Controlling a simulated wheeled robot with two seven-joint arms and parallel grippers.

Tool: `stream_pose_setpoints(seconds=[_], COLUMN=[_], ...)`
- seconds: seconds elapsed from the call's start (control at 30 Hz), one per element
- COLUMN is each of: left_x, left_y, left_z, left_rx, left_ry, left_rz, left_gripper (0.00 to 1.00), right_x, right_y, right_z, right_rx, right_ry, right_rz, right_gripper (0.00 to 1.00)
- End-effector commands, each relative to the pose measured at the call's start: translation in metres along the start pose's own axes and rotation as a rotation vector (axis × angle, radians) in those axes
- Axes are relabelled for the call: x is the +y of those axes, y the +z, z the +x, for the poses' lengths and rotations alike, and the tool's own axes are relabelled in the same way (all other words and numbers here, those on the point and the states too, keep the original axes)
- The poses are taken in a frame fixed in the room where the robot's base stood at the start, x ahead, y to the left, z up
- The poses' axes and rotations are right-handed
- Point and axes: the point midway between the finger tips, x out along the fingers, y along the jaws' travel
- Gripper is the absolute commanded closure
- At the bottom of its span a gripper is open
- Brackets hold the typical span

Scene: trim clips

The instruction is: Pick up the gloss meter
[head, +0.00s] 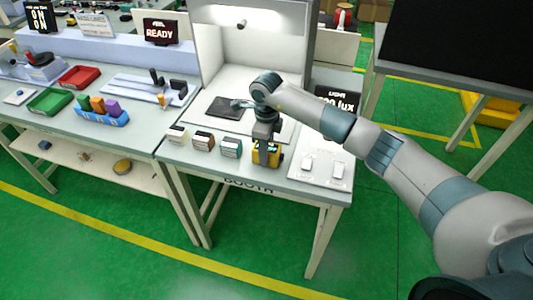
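A small yellow and dark device (266,158), which looks like the gloss meter, stands near the front edge of the booth table (282,190). My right gripper (267,139) points down right over its top and hides part of it. The fingers are too small and too covered to tell whether they are open or closed around it. My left gripper is not in view.
Several small boxes (203,141) stand in a row left of the device. White pieces (307,163) lie on a pale sheet to the right. A dark panel (225,110) lies behind, inside the light booth. A lux display (338,98) stands at the back right.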

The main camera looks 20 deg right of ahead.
Motion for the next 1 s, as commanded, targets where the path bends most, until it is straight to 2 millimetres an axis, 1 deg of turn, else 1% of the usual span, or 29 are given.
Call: stream_pose_setpoints(seconds=[0.03, 0.1, 0.37, 0.53, 0.67, 0.8, 0.87, 1.0], left_x=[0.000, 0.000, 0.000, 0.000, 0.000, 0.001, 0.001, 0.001], left_y=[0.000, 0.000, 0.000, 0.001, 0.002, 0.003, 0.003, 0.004], left_z=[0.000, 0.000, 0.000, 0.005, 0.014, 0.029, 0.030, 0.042], left_rx=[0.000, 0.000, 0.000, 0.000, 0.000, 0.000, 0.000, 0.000], left_ry=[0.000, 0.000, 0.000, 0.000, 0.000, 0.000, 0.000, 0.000], left_rz=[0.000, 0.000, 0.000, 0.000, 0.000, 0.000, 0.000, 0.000], left_gripper=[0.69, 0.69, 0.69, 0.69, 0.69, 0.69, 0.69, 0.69], right_x=[0.000, 0.000, -0.001, -0.001, -0.001, -0.002, 0.001, 0.007], right_y=[0.000, 0.000, 0.000, 0.001, 0.001, 0.001, -0.010, -0.034], right_z=[0.000, 0.000, -0.001, -0.007, -0.018, -0.039, -0.044, -0.057], right_rx=[0.000, 0.000, -0.001, -0.002, -0.003, -0.004, -0.001, -0.001], right_ry=[0.000, -0.001, -0.001, -0.003, -0.004, -0.007, -0.004, -0.005], right_rz=[0.000, 0.000, 0.000, -0.001, -0.001, -0.001, 0.000, -0.001], right_gripper=[0.73, 0.88, 0.88, 0.88, 0.88, 0.88, 0.88, 0.88])
